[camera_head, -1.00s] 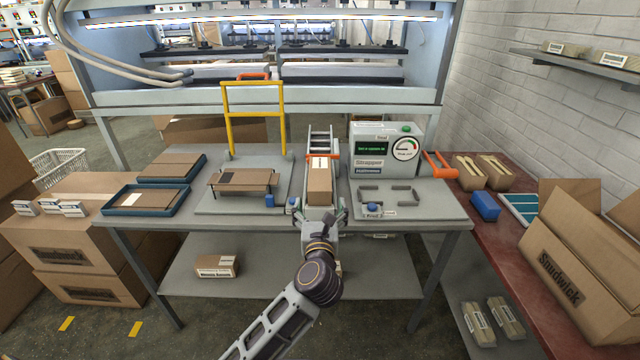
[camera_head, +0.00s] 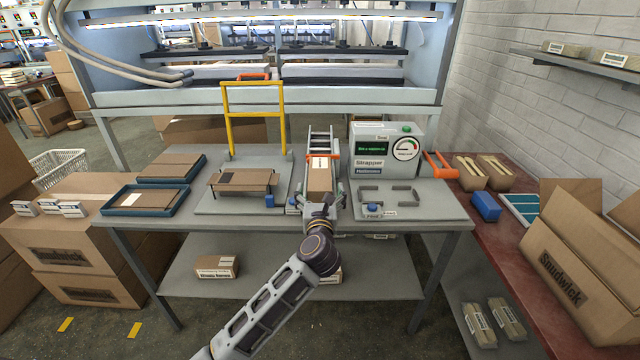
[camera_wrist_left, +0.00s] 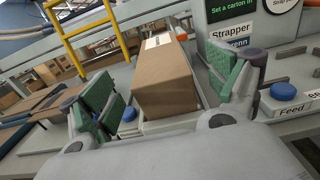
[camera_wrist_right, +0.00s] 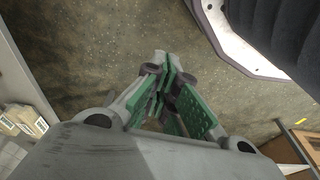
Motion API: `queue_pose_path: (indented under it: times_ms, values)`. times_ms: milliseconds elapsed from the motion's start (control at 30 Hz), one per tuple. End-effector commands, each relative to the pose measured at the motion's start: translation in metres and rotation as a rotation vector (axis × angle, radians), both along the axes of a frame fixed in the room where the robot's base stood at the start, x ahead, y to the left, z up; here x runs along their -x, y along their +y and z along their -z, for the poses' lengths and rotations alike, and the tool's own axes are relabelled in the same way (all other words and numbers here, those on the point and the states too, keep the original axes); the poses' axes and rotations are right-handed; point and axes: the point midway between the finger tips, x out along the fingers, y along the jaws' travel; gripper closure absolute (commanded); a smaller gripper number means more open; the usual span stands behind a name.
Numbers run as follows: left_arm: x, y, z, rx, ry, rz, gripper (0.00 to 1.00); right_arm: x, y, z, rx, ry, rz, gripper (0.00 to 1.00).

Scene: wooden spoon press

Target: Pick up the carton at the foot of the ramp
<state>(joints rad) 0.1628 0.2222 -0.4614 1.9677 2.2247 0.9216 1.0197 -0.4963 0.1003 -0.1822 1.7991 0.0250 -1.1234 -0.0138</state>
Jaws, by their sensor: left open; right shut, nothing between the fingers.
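The brown carton (camera_head: 319,182) with a white label lies at the foot of the roller ramp (camera_head: 321,140), its near part partly hidden by my left gripper (camera_head: 320,200). In the left wrist view the carton (camera_wrist_left: 165,82) stands ahead of the open green-padded fingers (camera_wrist_left: 168,98), with one finger off each side and a gap on both sides. I cannot tell how far its near end reaches between the pads. My right gripper (camera_wrist_right: 168,68) shows only in its wrist view, shut and empty above the floor.
The strapper machine (camera_head: 385,150) stands right of the ramp, with a feed fixture (camera_head: 410,212) before it. A yellow frame (camera_head: 230,120) and a flat carton blank (camera_head: 243,181) are on the left. Blue trays (camera_head: 145,212) lie farther left.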

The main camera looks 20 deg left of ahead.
Motion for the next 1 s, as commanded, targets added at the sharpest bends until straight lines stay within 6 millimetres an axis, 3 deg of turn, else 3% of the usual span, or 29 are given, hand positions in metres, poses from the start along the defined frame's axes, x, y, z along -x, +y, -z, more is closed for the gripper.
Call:
queue_pose_path:
  times_ms: [200,733,1000]
  values:
    - [-0.014,0.004,-0.001,0.000,-0.001,0.000,0.11,0.002,0.002,-0.005,-0.003,0.006,-0.001,1.00]
    - [-0.018,0.006,0.000,0.000,-0.001,-0.001,0.11,0.008,0.002,-0.003,-0.002,0.018,0.000,1.00]
    - [-0.032,0.011,0.001,-0.002,-0.002,-0.002,0.11,0.002,0.003,-0.012,-0.003,0.016,-0.002,1.00]
